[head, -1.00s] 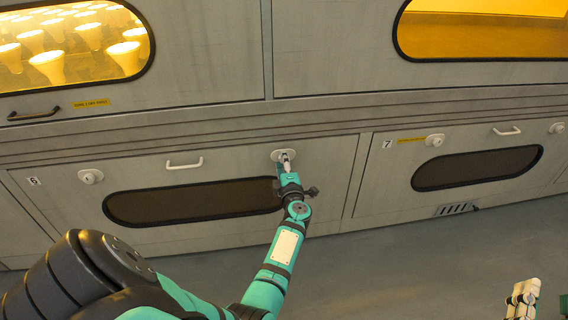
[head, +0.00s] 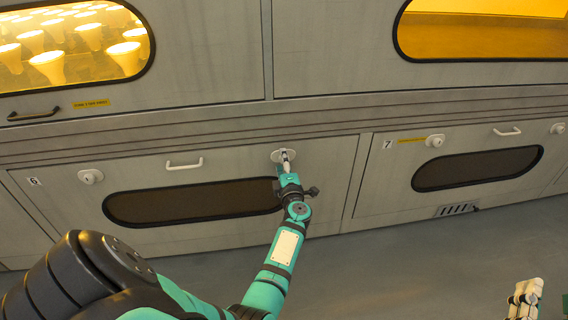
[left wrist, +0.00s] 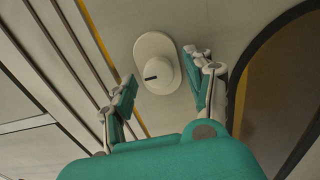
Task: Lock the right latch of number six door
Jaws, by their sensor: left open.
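The number six door (head: 240,168) is the lower grey panel with a dark oblong window and a "6" label at its left. Its right latch (head: 276,154) is a white round knob on an oval plate, partly hidden by my left gripper (head: 286,157). In the left wrist view the latch knob (left wrist: 158,68) has a short dark mark toward its lower left. My left gripper (left wrist: 164,78) is open, its fingers on either side of the knob; I cannot tell whether they touch it. My right gripper (head: 524,298) shows at the bottom right, its jaw state unclear.
Door six also has a left latch (head: 90,176) and a white handle (head: 185,164). The number seven door (head: 385,190) is to the right, with its own latch (head: 435,141). Above is a lit window with bulbs (head: 125,58). Grey floor (head: 400,265) is clear below.

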